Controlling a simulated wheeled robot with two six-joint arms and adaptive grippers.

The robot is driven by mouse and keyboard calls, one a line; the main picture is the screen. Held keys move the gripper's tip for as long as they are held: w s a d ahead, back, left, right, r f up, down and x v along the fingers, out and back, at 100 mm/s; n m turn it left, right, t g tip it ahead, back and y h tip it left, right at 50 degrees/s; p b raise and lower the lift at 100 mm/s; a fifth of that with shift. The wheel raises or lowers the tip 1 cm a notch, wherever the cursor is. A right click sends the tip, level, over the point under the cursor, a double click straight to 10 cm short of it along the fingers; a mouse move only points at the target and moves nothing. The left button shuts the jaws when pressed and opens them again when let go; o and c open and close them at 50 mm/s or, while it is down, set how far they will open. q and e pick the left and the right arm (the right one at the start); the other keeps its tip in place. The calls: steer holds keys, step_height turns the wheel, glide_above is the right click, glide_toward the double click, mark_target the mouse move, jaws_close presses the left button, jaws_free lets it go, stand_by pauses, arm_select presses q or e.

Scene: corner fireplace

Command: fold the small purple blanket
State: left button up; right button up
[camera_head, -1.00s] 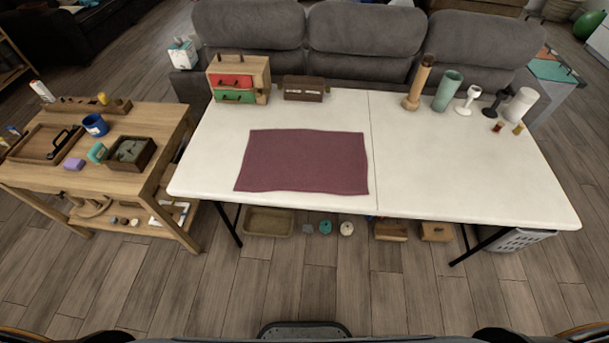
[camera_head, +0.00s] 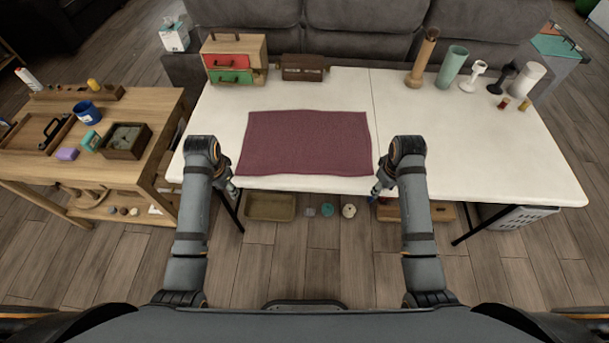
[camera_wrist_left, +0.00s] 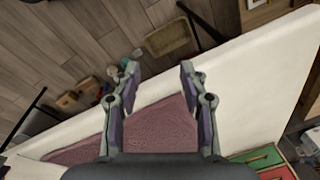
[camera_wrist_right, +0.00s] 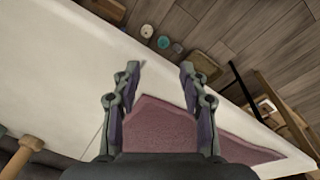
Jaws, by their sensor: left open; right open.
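The purple blanket (camera_head: 306,142) lies flat and spread out on the white table, its near edge close to the table's front edge. My left gripper (camera_head: 233,190) is at the blanket's near left corner, and my right gripper (camera_head: 378,190) is at its near right corner. Both are open and empty. In the left wrist view the blanket (camera_wrist_left: 160,125) shows between and beyond the open fingers (camera_wrist_left: 157,75). In the right wrist view the blanket (camera_wrist_right: 160,130) shows likewise between the open fingers (camera_wrist_right: 160,75). I cannot tell the exact height of the fingertips over the table.
The white table (camera_head: 480,150) is clear right of the blanket. A drawer box (camera_head: 234,58) and a brown box (camera_head: 304,67) stand behind it. A wooden holder (camera_head: 422,58), a green cylinder (camera_head: 452,66) and other items stand at back right. A wooden side table (camera_head: 150,110) stands left.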

mark_target(244, 171)
arm_select(q)
steer(key=w+d+r+m+g, duration=0.2)
steer(key=w+d+r+m, duration=0.15)
steer(key=w+r, duration=0.45)
arm_select(e)
steer(key=w+a+r+n+g, duration=0.2)
steer(key=w+a+r+n, duration=0.15)
steer(key=w+r, duration=0.45)
arm_select(q)
steer(key=shift+m+h, duration=0.3)
steer(key=shift+m, duration=0.05)
steer(key=f, duration=0.3)
steer(key=w+f, duration=0.1)
steer(key=f, duration=0.6)
steer(key=shift+w+a, duration=0.2)
steer(key=shift+w, duration=0.05)
arm_select(e)
steer(key=shift+n+y, duration=0.25)
steer(key=shift+y, duration=0.05)
steer(key=f, duration=0.3)
steer(key=w+f, duration=0.1)
steer(key=f, duration=0.6)
steer(key=shift+w+d, duration=0.1)
steer(key=shift+w, duration=0.15)
arm_select(q)
steer(key=shift+f, duration=0.15)
arm_select(e)
steer(key=shift+f, duration=0.15)
